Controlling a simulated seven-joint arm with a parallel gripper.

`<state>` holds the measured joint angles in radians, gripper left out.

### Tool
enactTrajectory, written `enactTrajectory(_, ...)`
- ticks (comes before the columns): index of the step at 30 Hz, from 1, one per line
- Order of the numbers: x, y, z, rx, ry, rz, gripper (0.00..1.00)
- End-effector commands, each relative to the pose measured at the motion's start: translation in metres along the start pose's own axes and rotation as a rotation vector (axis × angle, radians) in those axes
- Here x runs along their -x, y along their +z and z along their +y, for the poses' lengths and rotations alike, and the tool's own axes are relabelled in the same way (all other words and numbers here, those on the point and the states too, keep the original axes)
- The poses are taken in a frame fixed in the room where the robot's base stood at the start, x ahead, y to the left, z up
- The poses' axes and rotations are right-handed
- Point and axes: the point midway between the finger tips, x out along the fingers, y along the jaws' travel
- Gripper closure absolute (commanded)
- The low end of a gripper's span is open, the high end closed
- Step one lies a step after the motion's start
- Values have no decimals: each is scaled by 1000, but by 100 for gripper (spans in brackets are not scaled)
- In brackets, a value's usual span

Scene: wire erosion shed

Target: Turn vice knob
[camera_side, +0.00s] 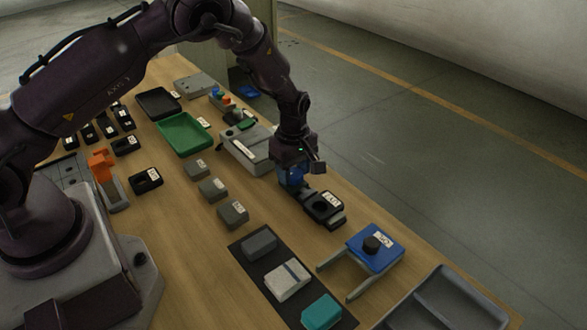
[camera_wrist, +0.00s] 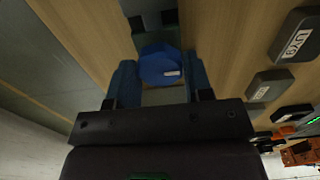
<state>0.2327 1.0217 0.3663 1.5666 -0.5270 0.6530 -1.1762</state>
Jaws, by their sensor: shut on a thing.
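My gripper (camera_side: 293,180) points down over the bench near its far edge. In the wrist view its two fingers (camera_wrist: 162,76) close from either side on a round blue knob (camera_wrist: 161,65) with a small pale mark. In the side view the fingers and wrist mostly hide the knob. A dark body with a round black recess and a white label (camera_side: 325,206) extends to the right of the gripper at bench level; it appears to belong to the vice. The part under the knob is mostly hidden.
A blue plate with a black knob (camera_side: 360,253) and two grey prongs lies to the right. A grey box (camera_side: 244,150) stands close left of the gripper. Grey blocks (camera_side: 233,214), a green tray (camera_side: 185,135) and a dark mat (camera_side: 243,248) occupy the bench.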

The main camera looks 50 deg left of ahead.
Motion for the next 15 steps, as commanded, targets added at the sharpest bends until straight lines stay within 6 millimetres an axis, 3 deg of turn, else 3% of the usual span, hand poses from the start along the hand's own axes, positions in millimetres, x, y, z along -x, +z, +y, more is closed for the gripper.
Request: enactTrajectory(15,1,0,0,169,1,0,78)
